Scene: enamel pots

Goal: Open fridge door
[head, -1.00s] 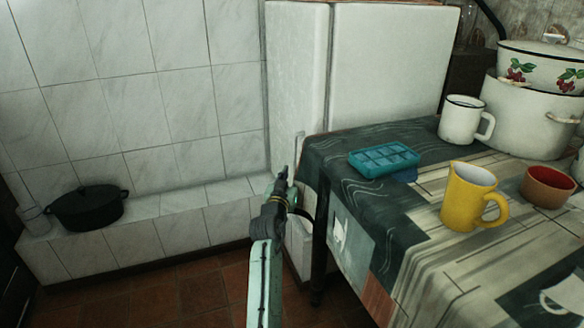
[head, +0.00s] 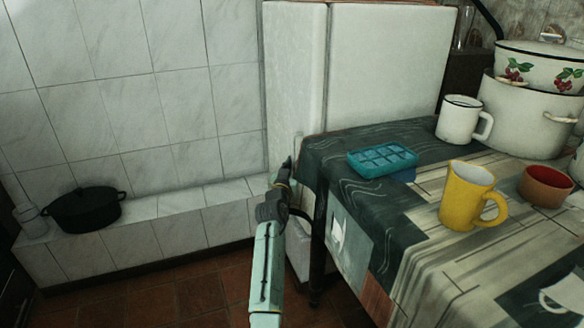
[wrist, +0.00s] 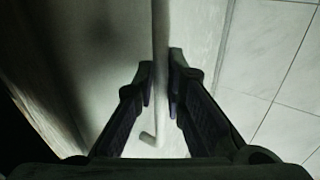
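The white fridge (head: 385,75) stands against the tiled wall behind the table. Its door (head: 295,70) is the narrow left face in the head view and looks closed. The door's long pale handle (wrist: 160,45) runs down between my fingers in the wrist view, with its bent lower end showing below the fingertips. My gripper (wrist: 160,78) has both fingers close in on the two sides of the handle and looks shut on it. In the head view my gripper (head: 286,172) is at the door's lower part, left of the table corner, and hides most of the handle.
A cloth-covered table (head: 400,235) stands close on the right, its corner near my gripper. It bears a teal ice tray (head: 382,160), a yellow mug (head: 466,195), a white mug and pots. A black pot (head: 86,210) sits on the tiled ledge. The floor at left is clear.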

